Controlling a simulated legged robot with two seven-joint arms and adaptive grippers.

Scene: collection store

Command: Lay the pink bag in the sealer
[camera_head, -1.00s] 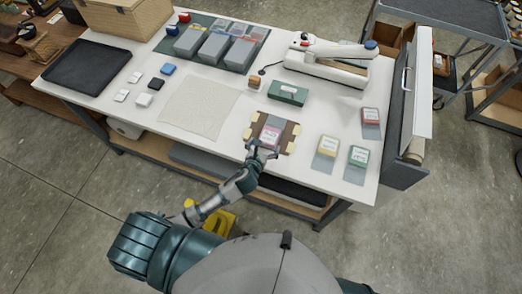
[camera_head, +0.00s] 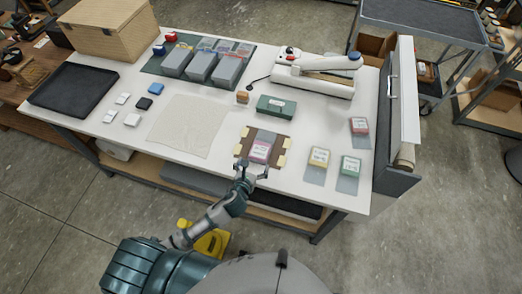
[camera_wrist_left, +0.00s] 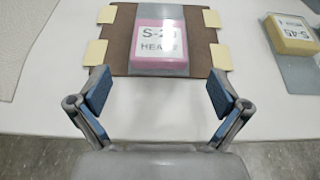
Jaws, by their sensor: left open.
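The pink bag (camera_head: 260,150) lies on a brown board (camera_head: 272,162) with cream corner blocks at the front middle of the table. In the left wrist view the pink bag (camera_wrist_left: 160,42) shows a white label reading "S-2…" and "HEA…". My left gripper (camera_head: 251,171) is open and empty at the board's front edge, just short of the bag. In the left wrist view its two blue-padded fingers (camera_wrist_left: 158,94) stand wide apart in front of the bag. The sealer (camera_head: 316,75), white with a long arm, stands at the back right of the table. My right gripper is not in view.
A green box (camera_head: 276,107) and a small orange-brown block (camera_head: 242,97) stand between board and sealer. Yellow (camera_head: 319,157), green (camera_head: 350,166) and red (camera_head: 359,126) labelled bags lie at the right. A pale mat (camera_head: 188,125) lies left of the board. Grey bins (camera_head: 200,67) stand behind.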

